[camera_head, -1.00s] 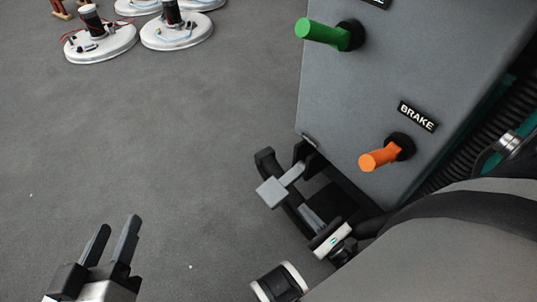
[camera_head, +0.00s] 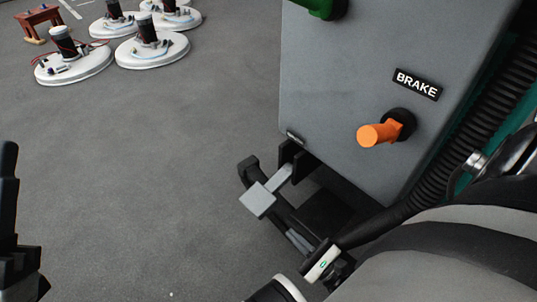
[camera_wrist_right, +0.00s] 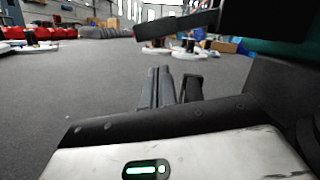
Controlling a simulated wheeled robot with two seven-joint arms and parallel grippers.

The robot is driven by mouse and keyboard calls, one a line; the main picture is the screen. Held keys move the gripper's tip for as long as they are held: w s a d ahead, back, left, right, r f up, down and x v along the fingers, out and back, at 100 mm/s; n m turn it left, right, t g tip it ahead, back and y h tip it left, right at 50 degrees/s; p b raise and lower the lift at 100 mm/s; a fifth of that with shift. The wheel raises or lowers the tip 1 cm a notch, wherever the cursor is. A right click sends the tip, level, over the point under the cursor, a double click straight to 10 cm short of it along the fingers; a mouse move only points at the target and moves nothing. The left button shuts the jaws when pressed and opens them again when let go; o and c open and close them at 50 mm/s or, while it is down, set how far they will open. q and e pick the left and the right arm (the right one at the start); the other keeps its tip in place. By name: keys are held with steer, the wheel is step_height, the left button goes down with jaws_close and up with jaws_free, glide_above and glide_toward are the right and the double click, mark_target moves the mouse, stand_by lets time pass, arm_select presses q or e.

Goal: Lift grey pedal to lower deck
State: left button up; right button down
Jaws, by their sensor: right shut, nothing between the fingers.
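My right gripper (camera_head: 296,238) is below and right of the pedal in the head view, shut and empty, partly hidden among dark parts. Its fingers (camera_wrist_right: 168,88) point forward in the wrist view, under a dark flat bar (camera_wrist_right: 178,26); I cannot tell whether that bar is the pedal. My left gripper (camera_head: 8,190) is cut off by the left edge, well away from the pedal; its opening cannot be judged.
An orange knob (camera_head: 380,133) under a BRAKE label (camera_head: 417,84) and a green handle (camera_head: 322,8) stick out of the machine's panel. A black ribbed hose (camera_head: 455,160) runs along its right side.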

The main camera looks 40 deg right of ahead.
mark_target(272, 188)
steer(key=x, duration=1)
steer(key=shift+r, duration=0.1)
